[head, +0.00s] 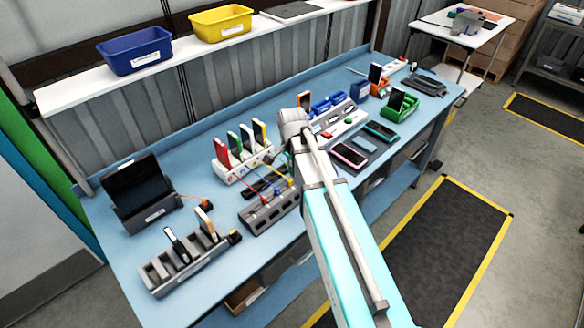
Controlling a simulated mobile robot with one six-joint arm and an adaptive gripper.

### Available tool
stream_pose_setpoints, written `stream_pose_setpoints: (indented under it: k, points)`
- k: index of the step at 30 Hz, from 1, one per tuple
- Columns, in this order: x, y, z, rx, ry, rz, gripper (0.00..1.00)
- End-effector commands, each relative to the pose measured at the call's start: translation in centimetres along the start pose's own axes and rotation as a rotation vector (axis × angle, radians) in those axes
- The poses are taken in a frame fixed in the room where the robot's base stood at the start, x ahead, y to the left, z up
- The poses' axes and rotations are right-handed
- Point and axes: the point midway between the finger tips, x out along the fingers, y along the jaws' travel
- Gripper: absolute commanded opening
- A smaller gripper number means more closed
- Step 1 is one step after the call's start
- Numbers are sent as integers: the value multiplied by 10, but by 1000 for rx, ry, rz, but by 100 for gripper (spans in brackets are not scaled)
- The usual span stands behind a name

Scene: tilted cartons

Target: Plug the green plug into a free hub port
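A dark grey hub block (268,214) with a row of ports lies on the blue bench, left of my arm. Red and yellow leads run to it, with small coloured plugs at its top. Behind it, a white rack (232,174) holds several upright devices in red, green and yellow. I cannot make out the green plug; it is too small or hidden. My arm crosses the middle of the head view and covers the space right of the hub. My gripper is not clearly visible; dark shapes between rack and hub may be part of it.
A grey slotted rack (188,262) stands at the front left, a black bin (138,194) behind it. A pink-edged phone (348,155) and a green holder (397,108) lie right of my arm. Blue (136,52) and yellow (221,23) trays sit on the shelf above.

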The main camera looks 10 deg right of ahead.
Motion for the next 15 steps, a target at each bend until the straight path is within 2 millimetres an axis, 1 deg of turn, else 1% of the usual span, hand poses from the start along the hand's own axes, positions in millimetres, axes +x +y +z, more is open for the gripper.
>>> stream_pose_setpoints:
  k: [1, 15]
  points:
    - [4, 0, 0, 0, 0, 0, 0]
    - [24, 0, 0, 0, 0, 0, 0]
